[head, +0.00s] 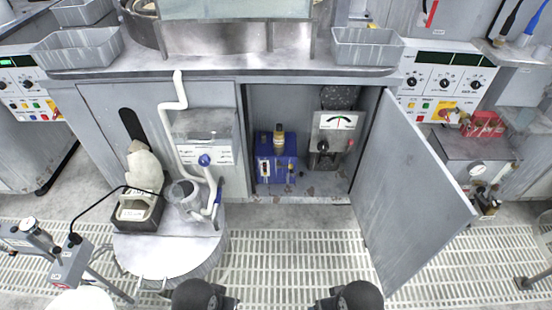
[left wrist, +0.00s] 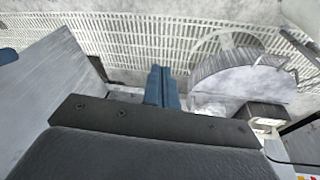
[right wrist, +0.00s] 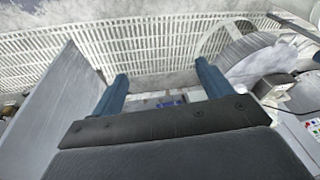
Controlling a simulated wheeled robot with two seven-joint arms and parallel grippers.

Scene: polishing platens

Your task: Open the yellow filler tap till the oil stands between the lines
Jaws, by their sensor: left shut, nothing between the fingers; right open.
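A blue oil unit (head: 277,172) stands on the floor of the open cabinet, with an amber-yellow bottle-like part (head: 279,140) on top. A pale upright window (head: 264,169) is on its front left. Small fittings are on its front right; the yellow tap and the oil level are too small to make out. My left gripper (left wrist: 162,88) is shut and empty in the left wrist view. My right gripper (right wrist: 162,88) is open and empty in the right wrist view, with a bit of blue, likely the unit, between its fingers. In the head view both hands show as dark shapes at the bottom edge, apart from the cabinet.
The grey cabinet door (head: 412,195) swings out to the right. A grey box with a dial gauge (head: 334,130) stands right of the blue unit. A round drum (head: 165,250) with a jug and pipes stands at left. Slatted floor (head: 285,235) before the cabinet is clear.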

